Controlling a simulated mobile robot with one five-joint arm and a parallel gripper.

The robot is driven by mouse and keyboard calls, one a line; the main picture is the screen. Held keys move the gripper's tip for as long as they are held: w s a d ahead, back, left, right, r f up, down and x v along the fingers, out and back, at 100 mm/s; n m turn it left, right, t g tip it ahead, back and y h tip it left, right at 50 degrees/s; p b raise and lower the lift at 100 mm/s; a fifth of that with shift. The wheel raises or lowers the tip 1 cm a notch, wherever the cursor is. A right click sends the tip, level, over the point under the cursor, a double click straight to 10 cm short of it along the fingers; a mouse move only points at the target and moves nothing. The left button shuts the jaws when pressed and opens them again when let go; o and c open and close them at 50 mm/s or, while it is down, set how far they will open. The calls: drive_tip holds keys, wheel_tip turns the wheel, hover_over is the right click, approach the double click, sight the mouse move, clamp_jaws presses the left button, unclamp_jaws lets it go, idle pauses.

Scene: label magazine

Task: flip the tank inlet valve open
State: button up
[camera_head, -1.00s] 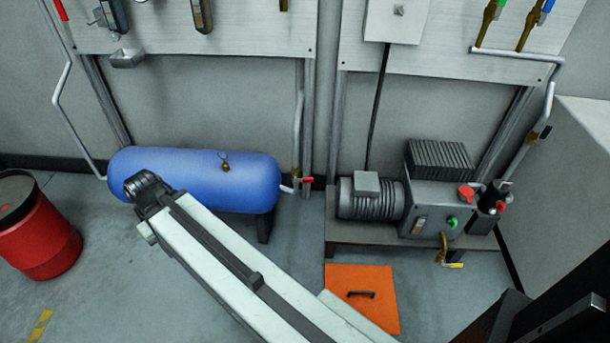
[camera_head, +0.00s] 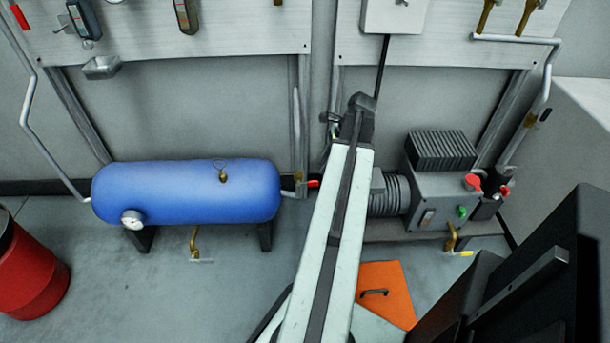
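A valve with a red handle (camera_head: 313,184) sits on the pipe at the right end of the blue tank (camera_head: 240,190). Its handle points right, roughly level, toward my arm. A brass valve (camera_head: 194,241) hangs under the tank. No label shows which is the inlet. My arm reaches up the picture, right of the red handle and apart from it in the picture. Small dark parts at the arm's far end may be my gripper (camera_head: 331,119). Its fingers are not clear, so I cannot tell whether it is open or shut.
A grey motor and pump unit (camera_head: 430,197) stands right of my arm, partly hidden by it. An orange plate (camera_head: 396,284) with a handle lies on the floor. A red drum (camera_head: 30,275) stands at the left. Floor before the tank is clear.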

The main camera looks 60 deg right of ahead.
sight(314, 182)
drive_tip(key=b+x, duration=0.7)
drive_tip(key=x, duration=0.1)
drive_tip(key=shift+s+d+f, duration=0.1)
drive_tip(key=shift+f, duration=0.35)
drive_tip(key=shift+r, duration=0.15)
clamp_jaws()
drive_tip(key=shift+r, duration=0.1)
idle(0.8)
